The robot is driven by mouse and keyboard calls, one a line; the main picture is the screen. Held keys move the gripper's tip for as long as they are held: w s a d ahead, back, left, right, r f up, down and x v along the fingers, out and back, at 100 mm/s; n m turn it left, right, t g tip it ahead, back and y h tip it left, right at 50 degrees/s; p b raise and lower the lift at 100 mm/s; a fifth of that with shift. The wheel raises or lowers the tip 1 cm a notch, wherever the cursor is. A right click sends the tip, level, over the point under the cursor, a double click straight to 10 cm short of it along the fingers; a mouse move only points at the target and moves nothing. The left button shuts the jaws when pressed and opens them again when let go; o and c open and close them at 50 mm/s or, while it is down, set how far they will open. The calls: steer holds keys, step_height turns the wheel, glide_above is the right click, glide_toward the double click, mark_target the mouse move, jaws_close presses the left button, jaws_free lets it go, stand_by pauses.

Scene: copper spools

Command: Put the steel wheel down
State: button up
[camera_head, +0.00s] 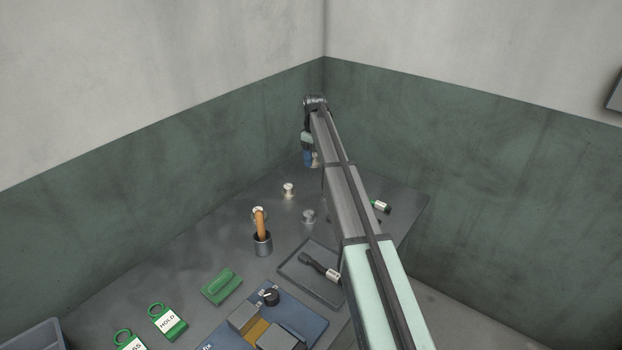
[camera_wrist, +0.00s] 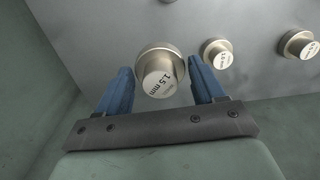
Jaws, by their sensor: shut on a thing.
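A pale metal wheel-shaped spool (camera_wrist: 160,75) marked "1.5 mm" sits between the two blue fingers of my gripper (camera_wrist: 160,88) in the wrist view. My gripper is shut on it. In the head view my gripper (camera_head: 309,160) points down over the far part of the bench, and the spool (camera_head: 316,161) shows only partly beside the blue finger. I cannot tell whether the spool touches the bench. The small word above its "1.5 mm" is too small to read.
Other spools stand near: one pale (camera_head: 288,189), one greyer (camera_head: 308,216), one behind a cup (camera_head: 262,244) with a wooden handle. A tray (camera_head: 288,273) holds a dark tool. Green tags and a blue fixture (camera_head: 305,318) lie nearer. Bare bench (camera_head: 215,235) lies left.

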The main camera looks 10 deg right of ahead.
glide_above(311, 177)
steer(key=shift+f, duration=4.85)
steer(key=shift+f, duration=0.1)
steer(key=o, duration=1.1)
steer(key=shift+o, duration=0.2)
step_height(311, 177, up, 12)
